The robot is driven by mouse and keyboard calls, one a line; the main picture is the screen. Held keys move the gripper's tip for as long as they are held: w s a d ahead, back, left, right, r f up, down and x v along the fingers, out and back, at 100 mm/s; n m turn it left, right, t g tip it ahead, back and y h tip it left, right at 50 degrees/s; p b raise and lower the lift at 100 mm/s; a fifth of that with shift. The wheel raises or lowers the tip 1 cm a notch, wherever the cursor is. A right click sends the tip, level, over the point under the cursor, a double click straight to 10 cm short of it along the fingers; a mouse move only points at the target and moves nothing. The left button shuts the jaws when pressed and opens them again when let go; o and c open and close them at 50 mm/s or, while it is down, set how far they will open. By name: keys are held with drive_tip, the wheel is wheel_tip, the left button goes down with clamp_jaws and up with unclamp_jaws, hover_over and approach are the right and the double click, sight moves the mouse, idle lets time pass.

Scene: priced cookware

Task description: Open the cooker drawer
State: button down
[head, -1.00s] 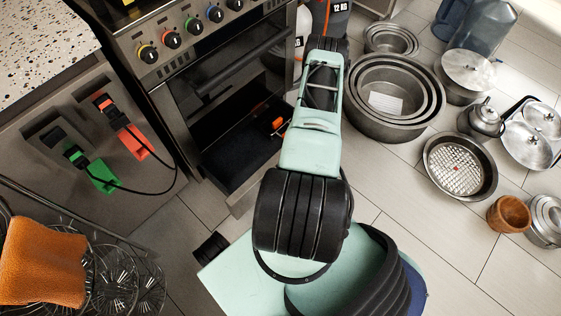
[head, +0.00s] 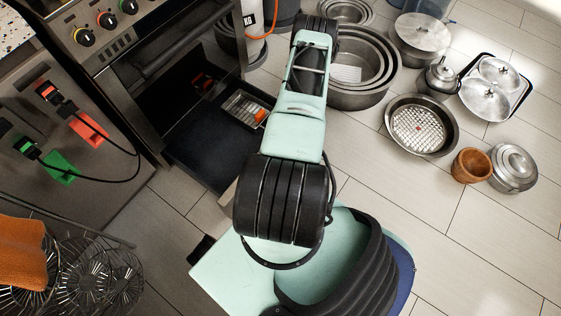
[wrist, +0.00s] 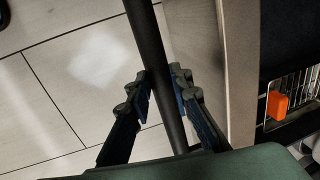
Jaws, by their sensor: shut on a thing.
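The cooker (head: 165,60) stands at the upper left of the head view. Its low drawer (head: 193,150) is pulled out, with a dark floor and a wire rack (head: 245,110) holding an orange item inside. In the wrist view, my gripper (wrist: 161,82) is shut on the drawer's dark bar handle (wrist: 150,40), with one finger on each side. The drawer's pale front panel (wrist: 238,60) is right of the handle, and the rack (wrist: 293,95) shows beyond it. In the head view my arm hides the gripper and handle.
Nested round pans (head: 362,80), a perforated pan (head: 421,125), a kettle (head: 441,76) and a wooden pot (head: 471,165) stand on the tiled floor to the right. Wire baskets (head: 85,275) are at lower left. Clear floor (head: 400,200) lies right of my arm.

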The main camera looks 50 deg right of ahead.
drive_tip(key=shift+a, duration=0.15)
drive_tip(key=c, duration=1.7)
unclamp_jaws()
drive_tip(key=shift+c, duration=0.2)
drive_tip(key=shift+r, duration=0.1)
wheel_tip(320, 180, up, 12)
drive_tip(key=s, duration=0.2)
drive_tip(key=shift+s+d+f, duration=0.2)
